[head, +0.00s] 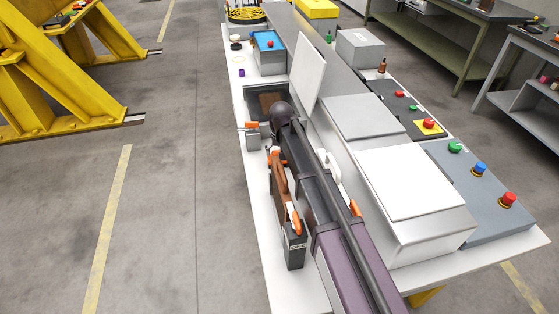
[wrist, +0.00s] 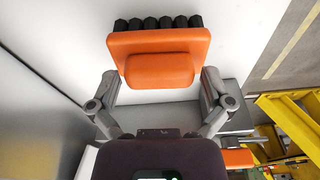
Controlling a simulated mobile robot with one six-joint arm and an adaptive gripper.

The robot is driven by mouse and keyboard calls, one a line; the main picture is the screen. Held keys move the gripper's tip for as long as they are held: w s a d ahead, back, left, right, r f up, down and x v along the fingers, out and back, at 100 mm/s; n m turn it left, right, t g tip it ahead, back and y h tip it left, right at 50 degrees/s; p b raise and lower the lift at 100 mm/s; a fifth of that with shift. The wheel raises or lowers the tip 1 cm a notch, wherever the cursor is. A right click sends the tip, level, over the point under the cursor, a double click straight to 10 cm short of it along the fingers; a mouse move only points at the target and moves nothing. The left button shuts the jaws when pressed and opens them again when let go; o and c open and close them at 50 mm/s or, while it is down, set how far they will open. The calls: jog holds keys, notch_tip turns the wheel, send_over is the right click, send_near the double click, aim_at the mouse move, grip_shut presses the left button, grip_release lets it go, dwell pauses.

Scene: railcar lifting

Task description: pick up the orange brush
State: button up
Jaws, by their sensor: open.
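The orange brush (wrist: 160,45) is at the top middle of the wrist view. It has a flat orange body, a raised orange grip block and a row of black bristles along its top edge. It appears to be over the white table surface. My gripper (wrist: 160,86) is open, with one grey finger at each lower side of the brush. The fingers look apart from it, and no contact shows. In the head view I cannot single out the brush for certain; my arm covers part of the table.
The white table (head: 250,235) holds grey boxes (head: 405,182) to the right of my arm and a blue-topped box (head: 268,42) at the back. A grey block with an orange top (head: 250,126) stands left. A black box (head: 294,252) stands close by.

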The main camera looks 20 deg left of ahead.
aim_at(279, 151)
dwell(0.3)
jog(key=c, duration=1)
jog(key=shift+o, duration=0.2)
jog(key=shift+r, duration=0.15)
notch_tip(279, 151, up, 10)
jog(key=p, duration=1)
jog(key=o, duration=0.6)
jog(key=c, duration=0.4)
jog(key=shift+a, duration=0.1)
